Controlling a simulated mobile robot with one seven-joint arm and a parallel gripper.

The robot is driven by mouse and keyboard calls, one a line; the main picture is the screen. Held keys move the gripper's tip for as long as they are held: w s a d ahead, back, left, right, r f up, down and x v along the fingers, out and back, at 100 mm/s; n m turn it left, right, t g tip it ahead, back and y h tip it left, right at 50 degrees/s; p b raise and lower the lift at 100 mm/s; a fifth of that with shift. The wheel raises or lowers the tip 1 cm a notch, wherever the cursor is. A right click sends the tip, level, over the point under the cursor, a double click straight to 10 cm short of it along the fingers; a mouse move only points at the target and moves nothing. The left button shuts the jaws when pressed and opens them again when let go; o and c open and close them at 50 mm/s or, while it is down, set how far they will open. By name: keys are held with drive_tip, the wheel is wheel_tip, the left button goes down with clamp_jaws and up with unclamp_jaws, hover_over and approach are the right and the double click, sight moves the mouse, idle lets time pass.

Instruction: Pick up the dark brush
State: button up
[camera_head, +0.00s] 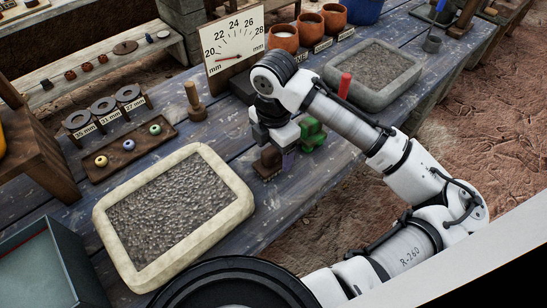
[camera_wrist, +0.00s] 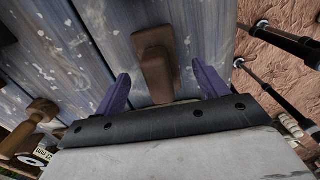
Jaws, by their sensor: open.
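A dark brown wooden piece, which looks like the dark brush (camera_head: 267,163), is on the blue-grey plank table below my gripper (camera_head: 279,157). No bristles can be made out. In the wrist view the brush (camera_wrist: 154,52) shows a broad block end and a narrower part running toward the palm. My gripper (camera_wrist: 162,82) is open, with one purple finger on each side of the brush. I see no finger touching it. My wrist hides part of the brush in the head view.
A green block-like object (camera_head: 312,133) stands close to the right of my gripper. A stone tray of grey grit (camera_head: 247,203) lies at the left front, another (camera_head: 412,85) at the back right. A wooden peg tool (camera_head: 194,103) and a dial board (camera_head: 234,39) stand behind.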

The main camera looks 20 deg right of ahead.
sight(274, 158)
drive_tip(key=shift+f, duration=1.7)
drive_tip(key=c, duration=1.1)
drive_tip(key=shift+c, duration=0.2)
drive_tip(key=shift+r, duration=0.1)
wheel_tip(274, 158, up, 20)
